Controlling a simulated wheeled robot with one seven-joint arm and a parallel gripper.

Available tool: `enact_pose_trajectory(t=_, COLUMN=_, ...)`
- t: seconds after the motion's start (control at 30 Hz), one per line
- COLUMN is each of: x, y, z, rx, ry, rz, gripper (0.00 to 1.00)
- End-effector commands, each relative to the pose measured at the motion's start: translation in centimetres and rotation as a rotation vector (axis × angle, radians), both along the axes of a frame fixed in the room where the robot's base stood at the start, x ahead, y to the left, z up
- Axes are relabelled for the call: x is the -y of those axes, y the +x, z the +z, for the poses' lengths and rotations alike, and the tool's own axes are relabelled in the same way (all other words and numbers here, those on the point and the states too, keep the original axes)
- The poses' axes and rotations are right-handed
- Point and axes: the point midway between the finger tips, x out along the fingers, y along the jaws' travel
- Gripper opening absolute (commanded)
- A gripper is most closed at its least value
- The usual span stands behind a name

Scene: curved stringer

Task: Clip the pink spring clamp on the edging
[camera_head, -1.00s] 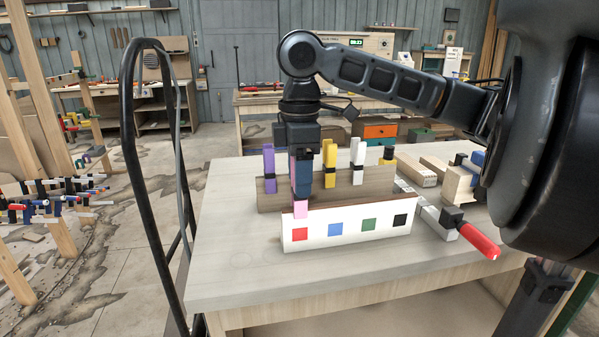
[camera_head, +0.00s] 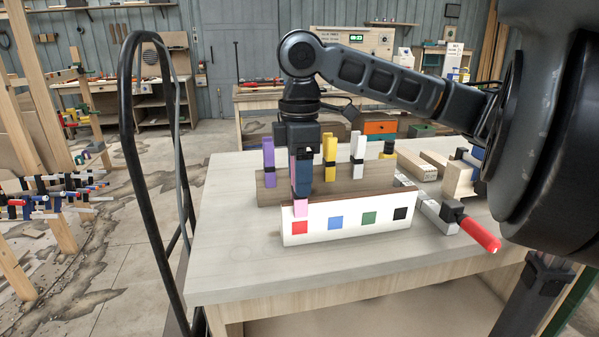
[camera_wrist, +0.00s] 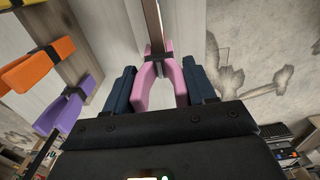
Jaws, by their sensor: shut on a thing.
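My gripper (camera_head: 301,190) points down and is shut on the pink spring clamp (camera_head: 300,207), blue fingers on either side of it. The clamp is at the left end of the white board (camera_head: 345,236), just above its red square, its lower end overlapping the board's top edge. In the wrist view the pink clamp (camera_wrist: 160,75) sits between the blue fingers. The thin brown edging (camera_wrist: 154,22) runs up to the clamp's jaw tips, which appear to lie around its edge. Whether they press on it I cannot tell.
Behind the board a wooden rack (camera_head: 345,183) holds a purple clamp (camera_head: 268,155), a yellow clamp (camera_head: 329,150) and a white clamp (camera_head: 357,148). A red-handled bar clamp (camera_head: 480,235) and wood blocks lie at the right. The table's left front (camera_head: 230,260) is bare.

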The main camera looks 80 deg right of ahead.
Motion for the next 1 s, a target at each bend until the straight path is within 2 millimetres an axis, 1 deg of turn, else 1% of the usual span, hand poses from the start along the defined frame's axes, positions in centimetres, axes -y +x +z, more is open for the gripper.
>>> enact_pose_trajectory(t=0.17, x=0.0, y=0.0, z=-0.1, rx=0.000, ry=0.000, rz=0.000, gripper=0.14)
enact_pose_trajectory(t=0.5, x=0.0, y=0.0, z=-1.0, rx=0.001, ry=0.000, rz=0.000, gripper=0.14)
enact_pose_trajectory(t=0.77, x=0.0, y=0.0, z=-1.0, rx=0.000, ry=0.000, rz=0.000, gripper=0.14)
enact_pose_trajectory(t=0.8, x=0.0, y=0.0, z=-1.0, rx=0.000, ry=0.000, rz=0.000, gripper=0.59)
enact_pose_trajectory(t=1.0, x=0.0, y=0.0, z=-1.0, rx=0.000, ry=0.000, rz=0.000, gripper=0.78)
